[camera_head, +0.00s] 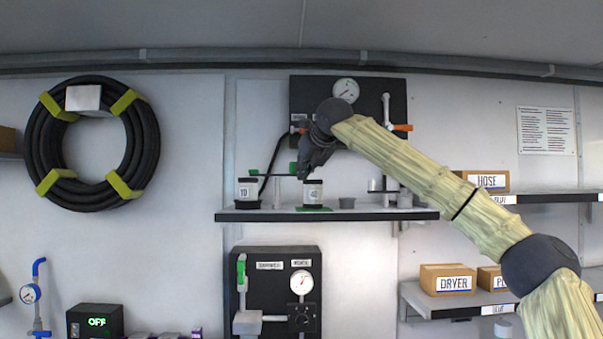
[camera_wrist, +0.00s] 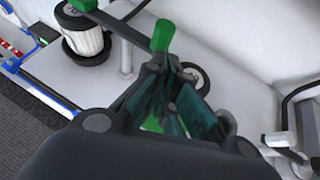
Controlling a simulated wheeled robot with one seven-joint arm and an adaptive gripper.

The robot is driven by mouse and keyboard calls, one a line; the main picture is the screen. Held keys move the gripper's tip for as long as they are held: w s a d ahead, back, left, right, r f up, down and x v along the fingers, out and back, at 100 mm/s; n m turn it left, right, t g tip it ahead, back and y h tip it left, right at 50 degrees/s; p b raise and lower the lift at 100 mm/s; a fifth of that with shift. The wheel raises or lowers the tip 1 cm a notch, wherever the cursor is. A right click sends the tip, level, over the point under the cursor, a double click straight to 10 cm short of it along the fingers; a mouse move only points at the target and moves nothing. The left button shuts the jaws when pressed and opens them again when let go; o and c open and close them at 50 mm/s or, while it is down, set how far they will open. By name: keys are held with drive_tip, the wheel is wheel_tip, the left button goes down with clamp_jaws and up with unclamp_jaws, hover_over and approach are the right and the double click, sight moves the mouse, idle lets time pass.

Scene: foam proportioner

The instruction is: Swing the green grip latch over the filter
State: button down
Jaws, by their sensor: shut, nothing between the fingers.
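The green grip (camera_head: 293,168) is at the right end of a thin dark latch bar (camera_head: 272,176), which runs level above the wall shelf between two filters. In the wrist view the green grip (camera_wrist: 163,36) stands just beyond my fingertips; I cannot tell if they touch. A filter marked 10 (camera_head: 248,191) stands left, under the bar's other green end (camera_head: 254,172). A pleated white filter (camera_wrist: 88,40) shows in the wrist view. A filter marked 40 (camera_head: 313,192) stands on a green base below my gripper. My gripper (camera_head: 303,173) points down, shut and empty (camera_wrist: 168,70).
The shelf (camera_head: 330,214) also bears small grey cups (camera_head: 347,202) at right. A dark panel with a gauge (camera_head: 346,89) and a white pipe with an orange handle (camera_head: 402,127) is behind my arm. A black hose (camera_head: 270,170) curves down behind the bar.

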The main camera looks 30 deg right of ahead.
drive_tip(key=f+b+v, duration=0.1)
drive_tip(key=b+v, duration=0.3)
drive_tip(key=v, duration=0.8)
drive_tip(key=shift+s+d, duration=0.4)
drive_tip(key=shift+a, duration=0.15)
